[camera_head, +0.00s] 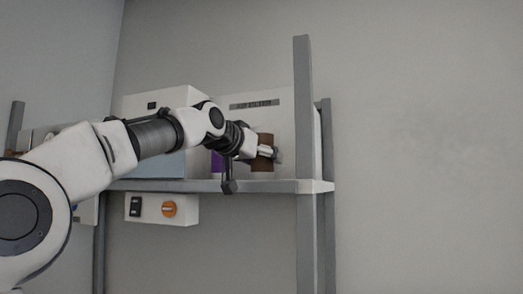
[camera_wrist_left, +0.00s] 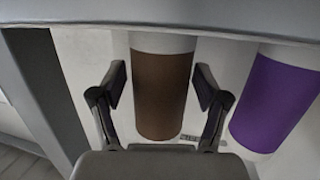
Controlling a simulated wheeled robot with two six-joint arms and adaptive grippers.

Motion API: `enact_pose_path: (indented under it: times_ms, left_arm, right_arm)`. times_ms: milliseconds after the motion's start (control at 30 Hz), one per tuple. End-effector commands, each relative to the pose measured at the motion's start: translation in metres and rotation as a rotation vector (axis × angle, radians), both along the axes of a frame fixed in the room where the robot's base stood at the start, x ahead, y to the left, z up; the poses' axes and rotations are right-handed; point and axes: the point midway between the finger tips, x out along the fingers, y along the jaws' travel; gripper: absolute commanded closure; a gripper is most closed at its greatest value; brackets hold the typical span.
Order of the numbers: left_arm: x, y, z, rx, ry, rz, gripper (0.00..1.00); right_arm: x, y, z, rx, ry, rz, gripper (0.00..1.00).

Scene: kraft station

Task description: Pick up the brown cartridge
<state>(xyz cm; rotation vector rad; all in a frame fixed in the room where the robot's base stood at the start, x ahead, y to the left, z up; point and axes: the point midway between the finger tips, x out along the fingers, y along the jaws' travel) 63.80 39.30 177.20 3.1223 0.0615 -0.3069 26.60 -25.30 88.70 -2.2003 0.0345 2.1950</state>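The brown cartridge (camera_head: 264,139) stands upright on the shelf, partly hidden by my left gripper (camera_head: 268,152) in the head view. In the left wrist view the brown cartridge (camera_wrist_left: 161,95) has a wide brown band and white ends. My left gripper (camera_wrist_left: 160,90) is open there, with one finger on each side of the cartridge. Narrow gaps show between the fingers and the cartridge, so it does not look gripped. My right gripper is not in view.
A purple cartridge (camera_head: 217,164) stands just left of the brown one; in the left wrist view the purple cartridge (camera_wrist_left: 275,100) is close beside the right finger. A grey post (camera_head: 303,110) rises at the shelf's right end. A switch box (camera_head: 160,208) hangs below the shelf (camera_head: 270,187).

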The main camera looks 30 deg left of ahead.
Motion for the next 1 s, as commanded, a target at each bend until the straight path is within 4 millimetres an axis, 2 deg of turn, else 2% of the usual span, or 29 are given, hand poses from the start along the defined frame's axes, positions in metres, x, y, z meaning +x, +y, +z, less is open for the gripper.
enact_pose_path:
  times_ms: [33, 100, 133, 567, 733, 867, 900, 1000]
  left_arm:
    - [0.000, 0.000, 0.000, 0.000, 0.001, 0.000, 0.56]
    - [0.000, 0.000, 0.000, 0.000, 0.001, 0.000, 0.80]
    - [0.000, 0.000, 0.000, 0.000, 0.001, 0.000, 0.88]
    - [0.001, 0.000, 0.003, 0.000, 0.004, 0.000, 0.88]
    - [0.001, 0.000, 0.019, 0.001, 0.001, 0.001, 0.88]
    - [0.001, 0.000, 0.039, 0.000, -0.001, 0.001, 0.88]
    - [-0.010, -0.001, 0.032, 0.000, -0.003, 0.000, 0.88]
    - [-0.032, -0.002, 0.031, 0.001, -0.003, 0.001, 0.88]
  right_arm:
    - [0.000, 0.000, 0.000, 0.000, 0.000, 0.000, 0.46]
    - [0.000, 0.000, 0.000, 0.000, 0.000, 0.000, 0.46]
    - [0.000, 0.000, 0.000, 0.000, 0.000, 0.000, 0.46]
    - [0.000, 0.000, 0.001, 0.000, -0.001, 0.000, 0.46]
    - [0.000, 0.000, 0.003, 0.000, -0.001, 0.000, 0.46]
    - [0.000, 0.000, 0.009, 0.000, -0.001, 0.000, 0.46]
    - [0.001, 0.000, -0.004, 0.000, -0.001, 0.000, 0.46]
    - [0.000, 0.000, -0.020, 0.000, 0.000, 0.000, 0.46]
